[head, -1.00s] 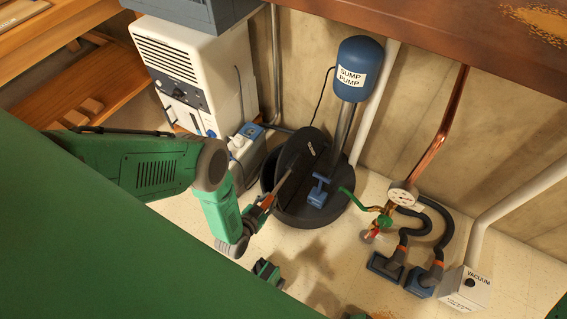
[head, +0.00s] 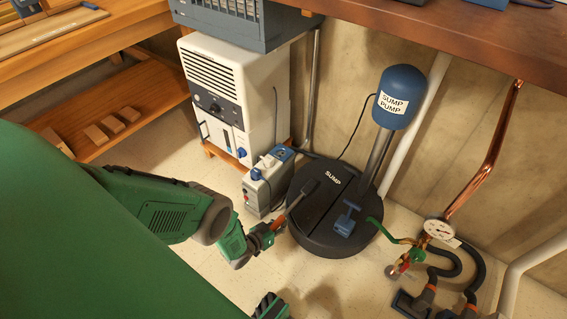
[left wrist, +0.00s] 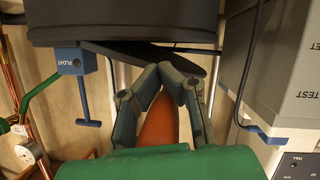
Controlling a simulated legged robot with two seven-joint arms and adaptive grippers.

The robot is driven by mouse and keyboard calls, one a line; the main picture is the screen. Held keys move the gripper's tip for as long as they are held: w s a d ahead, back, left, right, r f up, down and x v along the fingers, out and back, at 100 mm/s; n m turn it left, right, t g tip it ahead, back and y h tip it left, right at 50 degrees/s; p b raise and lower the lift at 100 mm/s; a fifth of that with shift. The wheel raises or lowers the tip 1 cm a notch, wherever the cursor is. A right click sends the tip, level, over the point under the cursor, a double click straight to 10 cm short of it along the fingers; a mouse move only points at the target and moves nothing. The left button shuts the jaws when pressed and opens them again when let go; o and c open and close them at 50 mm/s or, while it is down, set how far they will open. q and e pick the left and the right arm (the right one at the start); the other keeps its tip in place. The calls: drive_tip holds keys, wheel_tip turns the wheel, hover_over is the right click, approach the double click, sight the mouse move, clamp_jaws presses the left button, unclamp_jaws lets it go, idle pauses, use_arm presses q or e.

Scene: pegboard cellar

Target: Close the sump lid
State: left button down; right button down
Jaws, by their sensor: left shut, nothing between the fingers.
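The black sump lid (head: 326,192), marked SUMP, lies nearly flat over the round black sump basin (head: 313,240). In the left wrist view the lid (left wrist: 150,52) is a thin dark slab, slightly tilted against the basin (left wrist: 125,20). My left gripper (head: 309,188) is shut and empty, its fingertips at the lid's near left part. In the left wrist view the gripper's tips (left wrist: 172,68) meet at the slab and seem to touch it.
The blue sump pump (head: 401,97) stands at the basin's back right. A blue float handle (head: 347,218) is on the basin's right part. A grey-white unit (head: 268,182) stands close left of the basin. A gauge (head: 439,230) with hoses is at right. Floor in front is clear.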

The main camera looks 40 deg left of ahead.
use_arm(q)
drive_tip(key=c, duration=1.4)
unclamp_jaws()
drive_tip(key=shift+a+r, duration=0.15)
drive_tip(key=shift+a, duration=0.4)
drive_tip(key=shift+o, duration=0.2)
drive_tip(key=shift+d, duration=0.35)
drive_tip(key=shift+a, duration=0.1)
drive_tip(key=s+a+r+p, duration=0.1)
drive_tip(key=s+a+p, duration=0.1)
drive_tip(key=s, duration=0.5)
drive_tip(key=s+a+r+p, duration=0.1)
drive_tip(key=s+a+p, duration=0.1)
drive_tip(key=s, duration=0.5)
drive_tip(key=shift+s+a+r, duration=0.3)
drive_tip(key=shift+a, duration=0.45)
